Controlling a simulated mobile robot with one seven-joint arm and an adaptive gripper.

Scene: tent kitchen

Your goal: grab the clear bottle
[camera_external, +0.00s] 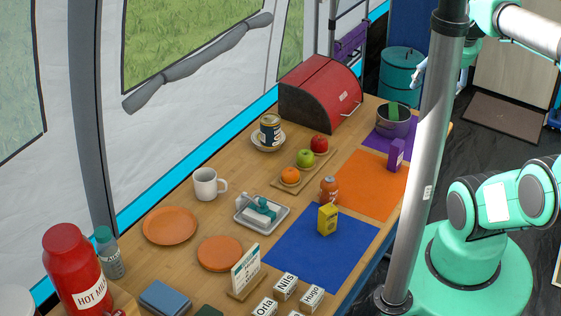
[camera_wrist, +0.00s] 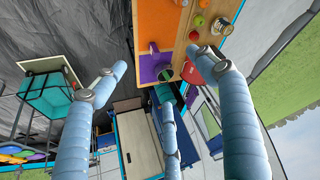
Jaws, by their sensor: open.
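A greyish see-through bottle with a teal cap (camera_external: 110,256) stands upright at the near left of the table, right beside a large red canister. It is the likeliest clear bottle, though its clearness is hard to judge; I cannot make it out in the wrist view. My gripper (camera_wrist: 158,60) is open and empty, its light-blue fingers spread wide. In the external view it is at the upper right, partly hidden by the metal pole, beyond the table's far end and far from the bottle.
The red canister (camera_external: 72,270) crowds the bottle. Orange plates (camera_external: 170,226), a white mug (camera_external: 205,184), a tray (camera_external: 281,211) and name blocks (camera_external: 285,287) lie nearby. A red bread box (camera_external: 318,92) and a pot (camera_external: 393,126) stand at the far end. A metal pole (camera_external: 422,180) rises at the table's right side.

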